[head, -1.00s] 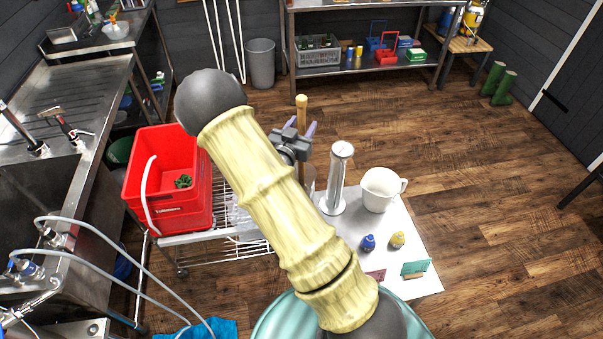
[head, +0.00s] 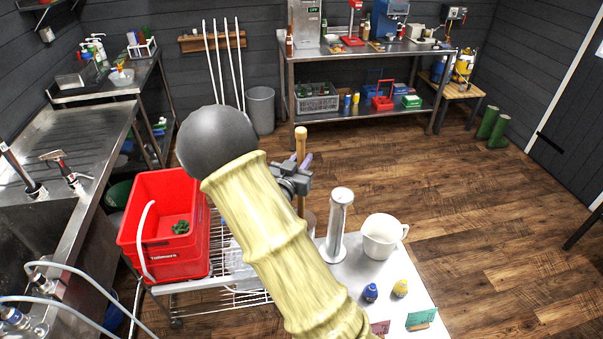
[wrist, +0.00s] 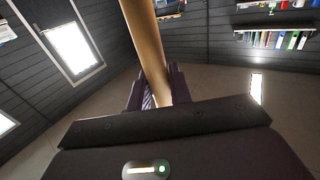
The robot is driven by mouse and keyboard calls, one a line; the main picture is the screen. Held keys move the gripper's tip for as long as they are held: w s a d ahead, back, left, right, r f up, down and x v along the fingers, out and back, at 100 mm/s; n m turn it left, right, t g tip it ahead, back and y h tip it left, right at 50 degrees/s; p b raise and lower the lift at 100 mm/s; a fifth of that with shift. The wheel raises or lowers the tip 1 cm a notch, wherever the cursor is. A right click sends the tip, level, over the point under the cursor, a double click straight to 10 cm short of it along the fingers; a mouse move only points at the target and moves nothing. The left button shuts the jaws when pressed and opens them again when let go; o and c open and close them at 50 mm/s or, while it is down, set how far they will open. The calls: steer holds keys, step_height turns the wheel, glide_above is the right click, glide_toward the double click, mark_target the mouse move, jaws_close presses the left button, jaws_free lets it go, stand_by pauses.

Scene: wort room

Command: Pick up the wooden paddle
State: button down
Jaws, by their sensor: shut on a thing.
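The wooden paddle (head: 301,142) stands upright in the head view, its rounded handle top showing above my gripper (head: 304,162). In the wrist view the wooden shaft (wrist: 145,38) runs between the two dark purple fingers of my gripper (wrist: 158,90), which are shut on it. The paddle's lower part is hidden behind my arm, so I cannot tell whether its end touches anything. A clear vessel (head: 309,222) shows partly beside the shaft's lower visible part.
A steel-topped cart (head: 405,272) holds a metal cylinder (head: 337,225), a white jug (head: 381,238), blue (head: 370,292) and yellow (head: 400,288) small bottles and cards. A red crate (head: 160,250) stands left. Wooden floor (head: 480,215) is free at right.

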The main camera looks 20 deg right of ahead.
step_height(320, 180, up, 24)
steer(key=b, duration=0.2)
steer(key=shift+f, duration=0.2)
stand_by(0.3)
